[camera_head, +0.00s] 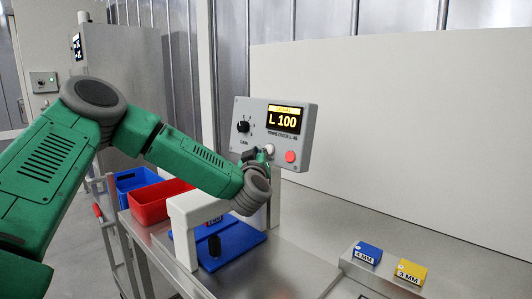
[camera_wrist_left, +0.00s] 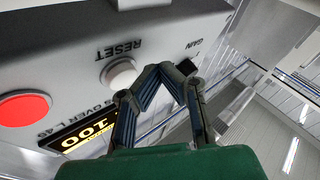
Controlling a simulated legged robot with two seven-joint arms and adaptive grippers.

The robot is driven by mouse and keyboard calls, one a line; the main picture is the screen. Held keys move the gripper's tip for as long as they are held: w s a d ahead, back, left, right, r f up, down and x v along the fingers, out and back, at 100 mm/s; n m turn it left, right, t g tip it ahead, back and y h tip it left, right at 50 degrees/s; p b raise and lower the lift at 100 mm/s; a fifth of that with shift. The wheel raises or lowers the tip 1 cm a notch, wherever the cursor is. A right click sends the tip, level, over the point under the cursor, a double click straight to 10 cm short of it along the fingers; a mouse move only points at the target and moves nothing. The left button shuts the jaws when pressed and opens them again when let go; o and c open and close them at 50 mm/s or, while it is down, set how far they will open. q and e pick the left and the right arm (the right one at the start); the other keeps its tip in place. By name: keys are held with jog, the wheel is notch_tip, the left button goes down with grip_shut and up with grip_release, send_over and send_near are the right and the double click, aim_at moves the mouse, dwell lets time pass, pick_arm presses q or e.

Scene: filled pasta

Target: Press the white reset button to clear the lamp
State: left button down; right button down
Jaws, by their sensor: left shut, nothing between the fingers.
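The grey control box (camera_head: 275,125) has a display (camera_head: 285,120) reading "L 100" under a yellow bar, a black knob (camera_head: 243,127) and a red button (camera_head: 290,156). The white reset button (camera_head: 269,148) is partly hidden by my left gripper (camera_head: 263,154). In the left wrist view the box appears upside down, with the round white button (camera_wrist_left: 119,73) beside the word RESET. My left gripper (camera_wrist_left: 168,72) is shut and empty, its tips just beside the button. I cannot tell whether they touch it. Which part is the lamp is unclear. My right gripper is out of view.
A red bin (camera_head: 160,201) and a blue bin (camera_head: 135,179) stand at left. A white panel (camera_head: 400,130) is behind.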

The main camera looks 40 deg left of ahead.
pick_arm(q)
jog(key=shift+w+d+r, duration=0.1)
jog(key=shift+d+r, duration=0.1)
jog(key=shift+d, duration=0.4)
jog(key=shift+a+f, duration=0.2)
jog(key=shift+a, duration=0.35)
jog(key=shift+s+d+r, duration=0.2)
jog(key=shift+s+d, duration=0.05)
jog(key=shift+d, duration=0.1)
jog(key=shift+s+d+r+p, duration=0.2)
jog(key=shift+s+d+p, duration=0.05)
jog(key=shift+d, duration=0.25)
jog(key=shift+s+d+r+p, duration=0.2)
jog(key=shift+s+d+p, duration=0.05)
jog(key=shift+d, duration=0.2)
jog(key=shift+a, duration=0.1)
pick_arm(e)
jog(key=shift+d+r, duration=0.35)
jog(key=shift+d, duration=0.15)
pick_arm(q)
jog(key=shift+a+f, duration=0.1)
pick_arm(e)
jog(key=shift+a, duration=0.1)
